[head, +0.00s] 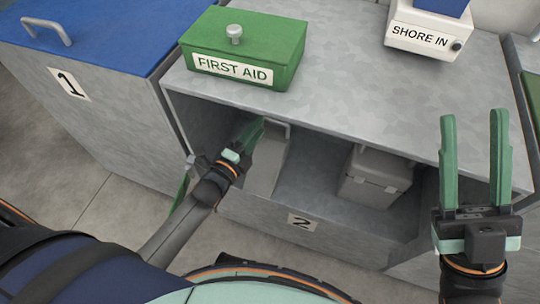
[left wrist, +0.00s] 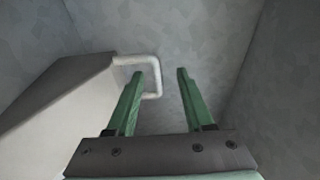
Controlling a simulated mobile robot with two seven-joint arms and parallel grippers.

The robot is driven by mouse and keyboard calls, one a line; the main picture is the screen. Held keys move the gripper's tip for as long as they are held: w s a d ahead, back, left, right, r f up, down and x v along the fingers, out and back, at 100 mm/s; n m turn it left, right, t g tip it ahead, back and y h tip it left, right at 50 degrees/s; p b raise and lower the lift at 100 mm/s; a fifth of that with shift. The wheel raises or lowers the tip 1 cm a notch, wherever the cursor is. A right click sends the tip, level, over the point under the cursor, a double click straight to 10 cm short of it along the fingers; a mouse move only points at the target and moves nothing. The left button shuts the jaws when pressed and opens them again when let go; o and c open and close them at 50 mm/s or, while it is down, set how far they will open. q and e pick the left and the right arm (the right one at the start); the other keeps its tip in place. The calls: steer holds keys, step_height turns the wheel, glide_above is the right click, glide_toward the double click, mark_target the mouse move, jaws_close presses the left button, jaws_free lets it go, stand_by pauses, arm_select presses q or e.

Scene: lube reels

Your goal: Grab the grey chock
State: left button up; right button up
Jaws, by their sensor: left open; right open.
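The grey chock (head: 269,165) is a wedge-shaped block inside the open compartment, partly hidden behind my left gripper in the head view. In the left wrist view the chock (left wrist: 62,110) fills the left side. Its pale bar handle (left wrist: 158,78) reaches out to the right, and the handle's outer bar appears between the fingertips. My left gripper (head: 257,128) reaches into the compartment and is open; in the left wrist view its fingers (left wrist: 160,73) are apart. I cannot tell whether either finger touches the handle. My right gripper (head: 473,115) is open and empty, at the right.
The compartment (head: 335,240) bears a "2" label; a grey latched case (head: 375,178) stands inside, right of the chock. A green first aid box (head: 245,50) and a white "SHORE IN" box (head: 428,30) sit on top. A blue-topped cabinet (head: 100,35) adjoins at left.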

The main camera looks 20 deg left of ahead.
mark_target(269, 120)
arm_select(q)
steer(key=x, duration=0.1)
steer(key=b+x, duration=0.1)
steer(key=x, duration=0.2)
steer(key=shift+w+d+f+b, duration=0.1)
steer(key=shift+d+f+b, duration=0.2)
steer(key=shift+f+b, duration=0.1)
steer(key=shift+w+d+r, duration=0.15)
steer(key=shift+w, duration=0.4)
steer(key=shift+c, duration=0.4)
jaws_close()
steer(key=shift+r, duration=0.2)
